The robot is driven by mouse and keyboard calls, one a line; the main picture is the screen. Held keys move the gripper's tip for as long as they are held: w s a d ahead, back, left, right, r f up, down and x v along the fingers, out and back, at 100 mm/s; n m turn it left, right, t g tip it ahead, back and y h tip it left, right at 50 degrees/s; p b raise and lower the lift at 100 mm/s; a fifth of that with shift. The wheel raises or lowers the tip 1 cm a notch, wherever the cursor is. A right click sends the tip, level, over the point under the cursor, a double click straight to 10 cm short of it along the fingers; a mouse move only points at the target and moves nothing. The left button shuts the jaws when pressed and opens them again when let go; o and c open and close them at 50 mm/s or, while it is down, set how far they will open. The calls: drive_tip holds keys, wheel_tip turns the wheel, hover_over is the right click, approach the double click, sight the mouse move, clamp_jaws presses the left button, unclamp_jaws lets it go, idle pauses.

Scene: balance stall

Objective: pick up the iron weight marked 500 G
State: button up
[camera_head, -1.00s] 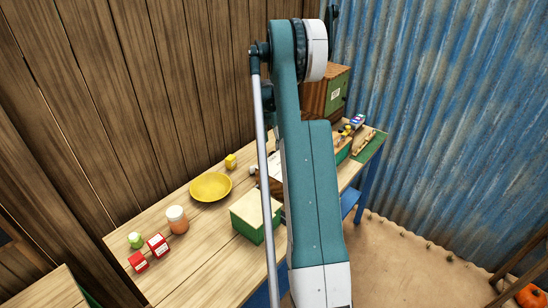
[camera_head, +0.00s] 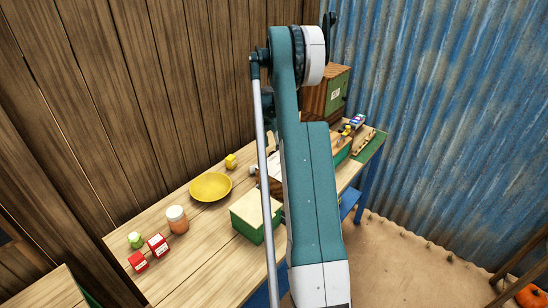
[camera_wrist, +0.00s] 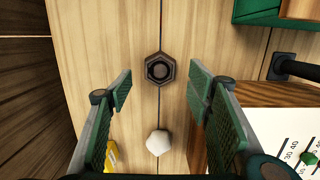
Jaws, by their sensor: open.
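A dark hexagonal iron weight (camera_wrist: 160,69) with a round knob stands on the wooden table in the wrist view. I cannot read any mark on it. My gripper (camera_wrist: 160,93) is open, its green pads left and right with the weight roughly centred between them, a little beyond the tips in the picture. Nothing is held. In the head view my arm hides the gripper and the weight.
A white faceted lump (camera_wrist: 158,143) lies between the fingers, near a yellow block (camera_wrist: 111,155). A wooden scale with a dial (camera_wrist: 295,142) stands close right. A green box (camera_head: 254,216), yellow bowl (camera_head: 210,187) and jar (camera_head: 177,219) share the table.

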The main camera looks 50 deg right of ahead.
sight(274, 152)
drive_tip(key=shift+d+f, duration=0.15)
drive_tip(key=shift+f, duration=0.95)
drive_tip(key=shift+d+f, duration=0.1)
drive_tip(key=shift+f, duration=1)
drive_tip(key=c, duration=1.3)
drive_tip(key=shift+r, duration=0.15)
drive_tip(key=shift+r, duration=4.9)
